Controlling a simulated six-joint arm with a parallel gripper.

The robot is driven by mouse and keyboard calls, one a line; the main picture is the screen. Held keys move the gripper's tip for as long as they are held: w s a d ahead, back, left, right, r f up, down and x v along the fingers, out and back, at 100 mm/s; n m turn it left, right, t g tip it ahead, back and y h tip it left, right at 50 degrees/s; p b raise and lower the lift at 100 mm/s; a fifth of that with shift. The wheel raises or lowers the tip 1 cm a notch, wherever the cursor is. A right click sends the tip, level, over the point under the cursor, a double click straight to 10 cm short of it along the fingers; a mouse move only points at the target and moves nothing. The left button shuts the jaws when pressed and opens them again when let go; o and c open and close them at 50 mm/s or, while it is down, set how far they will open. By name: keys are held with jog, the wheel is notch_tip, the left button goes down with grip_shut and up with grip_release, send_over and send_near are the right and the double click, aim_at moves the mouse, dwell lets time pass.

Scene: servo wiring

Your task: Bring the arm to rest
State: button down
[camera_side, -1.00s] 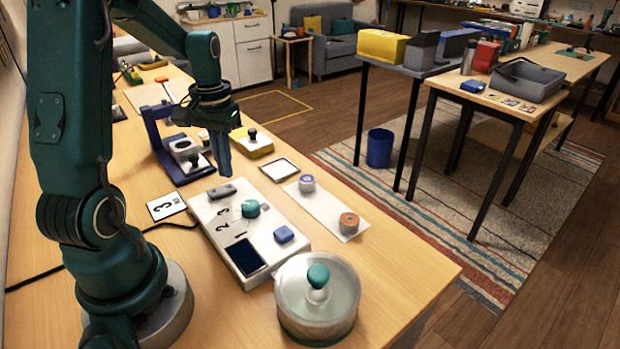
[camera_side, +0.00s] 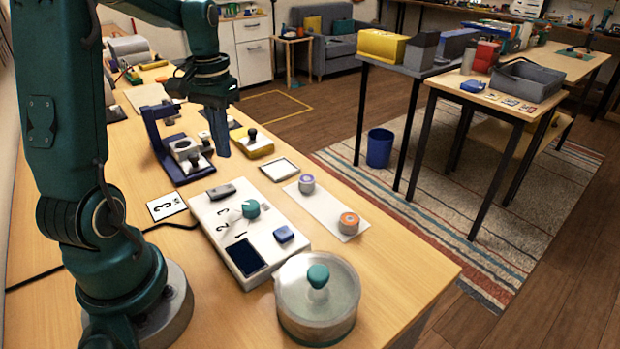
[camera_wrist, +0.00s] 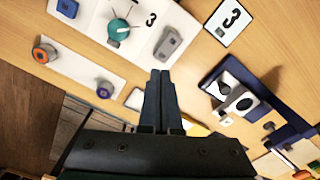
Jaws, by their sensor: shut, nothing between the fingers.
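My gripper (camera_side: 219,150) hangs down above the work table in the side view, its fingers together with nothing between them. It also shows in the wrist view (camera_wrist: 161,78), where the two fingers lie side by side. In the side view it is in front of the yellow block with a black knob (camera_side: 254,143) and to the right of the blue stand (camera_side: 163,144). Whether the fingertips touch anything below cannot be told; they look clear of it.
A white control box (camera_side: 226,213) with a teal knob, a clear round container (camera_side: 318,305) and a white strip with two small rolls (camera_side: 329,209) stand nearer the camera. A card marked 3 (camera_side: 166,207) lies left of the box. Bare tabletop (camera_side: 400,262) lies at the right.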

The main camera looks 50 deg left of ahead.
jog(key=d+r+m+t+y, duration=0.1)
jog(key=d+r+m+t, duration=0.25)
jog(key=d+r, duration=0.45)
jog(key=s+d+f+m+t+h, duration=0.1)
jog(key=s+d+f, duration=0.3)
jog(key=d, duration=0.6)
jog(key=shift+s+d+m+t, duration=0.2)
jog(key=shift+s+m+t, duration=0.45)
jog(key=shift+s, duration=0.7)
